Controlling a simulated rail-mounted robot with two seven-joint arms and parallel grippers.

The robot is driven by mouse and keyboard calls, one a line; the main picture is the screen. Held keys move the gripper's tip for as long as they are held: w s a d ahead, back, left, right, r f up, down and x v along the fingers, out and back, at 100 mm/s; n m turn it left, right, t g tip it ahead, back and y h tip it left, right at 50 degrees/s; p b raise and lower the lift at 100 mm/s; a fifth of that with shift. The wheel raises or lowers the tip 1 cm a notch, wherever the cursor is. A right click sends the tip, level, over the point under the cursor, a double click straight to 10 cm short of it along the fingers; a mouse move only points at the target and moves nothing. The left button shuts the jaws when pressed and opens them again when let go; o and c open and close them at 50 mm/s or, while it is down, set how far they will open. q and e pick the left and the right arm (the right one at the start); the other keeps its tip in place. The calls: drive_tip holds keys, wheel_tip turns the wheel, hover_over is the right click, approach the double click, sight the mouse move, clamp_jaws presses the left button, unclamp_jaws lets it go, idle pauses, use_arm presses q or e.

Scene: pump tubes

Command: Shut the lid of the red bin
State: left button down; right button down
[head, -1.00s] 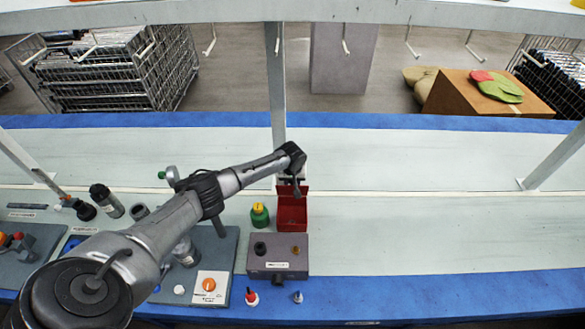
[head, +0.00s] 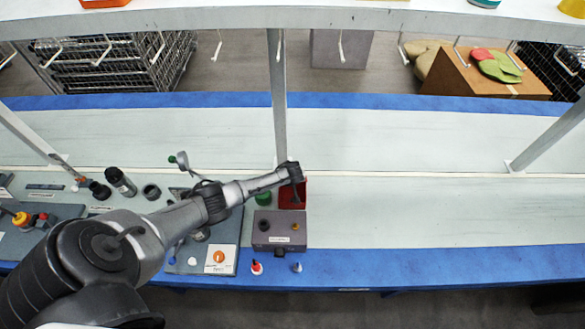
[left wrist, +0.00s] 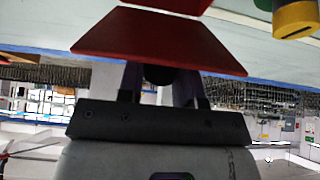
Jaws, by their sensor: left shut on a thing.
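The red bin (head: 287,198) stands on the bench behind a grey box, partly hidden under my left gripper (head: 297,198). In the left wrist view its red lid (left wrist: 160,42) is a broad flat panel right at my fingers (left wrist: 160,85), with a dark round part between them. A second red piece (left wrist: 180,4) shows beyond a thin gap. My left gripper is shut on the lid. How far the lid stands open is hard to tell. My right gripper is in neither view.
A green container (head: 263,198) stands just left of the bin; its yellow part (left wrist: 297,18) shows in the left wrist view. The grey box (head: 279,230) is in front. An upright post (head: 279,100) rises behind. The bench to the right is clear.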

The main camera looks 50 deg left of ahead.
use_arm(q)
drive_tip(key=shift+s+d, duration=0.1)
drive_tip(key=shift+d, duration=0.05)
drive_tip(key=shift+y, duration=0.3)
drive_tip(key=c, duration=0.8)
unclamp_jaws()
drive_tip(key=shift+f, duration=0.1)
drive_tip(key=shift+s+d+r+p, duration=0.2)
drive_tip(key=shift+r+p, duration=0.15)
drive_tip(key=shift+p+v, duration=1.9)
drive_tip(key=shift+v, duration=4.55)
drive_tip(key=shift+s, duration=0.15)
